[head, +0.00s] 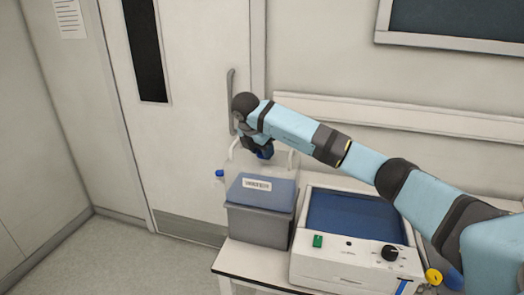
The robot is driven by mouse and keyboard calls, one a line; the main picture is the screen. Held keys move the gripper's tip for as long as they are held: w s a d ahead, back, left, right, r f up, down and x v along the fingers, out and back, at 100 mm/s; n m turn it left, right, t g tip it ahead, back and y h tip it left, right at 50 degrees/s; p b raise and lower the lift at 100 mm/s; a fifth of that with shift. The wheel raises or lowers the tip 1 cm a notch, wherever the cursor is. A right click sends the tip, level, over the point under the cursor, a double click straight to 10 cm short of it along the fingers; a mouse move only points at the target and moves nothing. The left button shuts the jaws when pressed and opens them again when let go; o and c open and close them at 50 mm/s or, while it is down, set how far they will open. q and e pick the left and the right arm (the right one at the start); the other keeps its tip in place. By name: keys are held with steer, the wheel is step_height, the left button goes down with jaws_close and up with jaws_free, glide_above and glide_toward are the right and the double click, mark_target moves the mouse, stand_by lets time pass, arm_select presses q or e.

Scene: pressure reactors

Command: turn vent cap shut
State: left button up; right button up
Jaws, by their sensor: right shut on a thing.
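A clear water container (262,168) with a "WATER" label (257,184) stands on a grey box on the table. A blue cap or tap (220,174) sticks out at its left side. My right gripper (264,153) reaches down to the top of the container and is shut on the vent cap there. The cap itself is mostly hidden by the gripper; only dark blue shows at the fingers, and I cannot tell how far it is turned. My left gripper is not in view.
A white instrument (345,262) with a dark blue top, a green switch and a black knob (390,253) stands to the right of the container. The grey box (258,224) sits near the table's left end. A door with a handle (231,100) is behind. Floor at left is clear.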

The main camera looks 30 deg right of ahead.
stand_by(0.4)
steer(key=o, duration=0.9)
steer(key=shift+o, duration=0.2)
steer(key=shift+r, duration=0.1)
steer(key=shift+a+r, duration=0.2)
steer(key=shift+r, duration=0.15)
steer(key=p+v, duration=0.2)
steer(key=v, duration=1.1)
steer(key=shift+f, duration=0.15)
